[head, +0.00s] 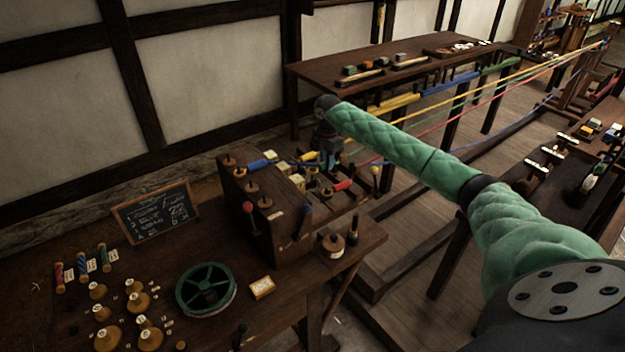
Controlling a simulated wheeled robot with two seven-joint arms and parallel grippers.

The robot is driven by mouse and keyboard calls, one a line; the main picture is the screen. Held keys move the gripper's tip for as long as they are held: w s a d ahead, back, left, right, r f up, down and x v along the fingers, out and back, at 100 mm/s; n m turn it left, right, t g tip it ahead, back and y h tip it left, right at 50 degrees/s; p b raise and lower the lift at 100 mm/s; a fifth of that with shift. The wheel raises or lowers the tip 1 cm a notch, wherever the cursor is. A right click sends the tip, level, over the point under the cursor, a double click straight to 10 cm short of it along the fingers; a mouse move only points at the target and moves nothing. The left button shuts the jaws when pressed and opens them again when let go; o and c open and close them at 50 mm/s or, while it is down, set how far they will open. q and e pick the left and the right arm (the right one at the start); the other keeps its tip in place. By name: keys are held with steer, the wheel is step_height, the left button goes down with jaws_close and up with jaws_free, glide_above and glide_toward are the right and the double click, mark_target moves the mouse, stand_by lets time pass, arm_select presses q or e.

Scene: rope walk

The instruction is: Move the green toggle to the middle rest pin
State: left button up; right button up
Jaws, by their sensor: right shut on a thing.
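My right gripper (328,158) points down beyond the dark wooden block, small and dark in the picture. It is shut, and a bit of green shows at its jaws, which I take to be the green toggle; its outline is mostly hidden. A blue toggle (258,164), a yellow toggle (309,156) and a red toggle (343,185) lie around the gripper. Several wooden pins stand on the block; I cannot tell which is the middle rest pin. My left gripper is out of view.
The dark block (285,235) stands on the near bench, with red- and blue-knobbed levers on it. A green reel (206,290), spools and a chalkboard (156,211) are on the bench. Coloured ropes (480,93) stretch to the back right. A long table (330,72) stands behind.

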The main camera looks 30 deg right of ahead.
steer(key=shift+f, duration=0.15)
steer(key=shift+f, duration=1.45)
steer(key=shift+p, duration=0.45)
stand_by(0.4)
steer(key=o, duration=0.9)
steer(key=shift+r+p, duration=3.1)
steer(key=shift+r, duration=0.85)
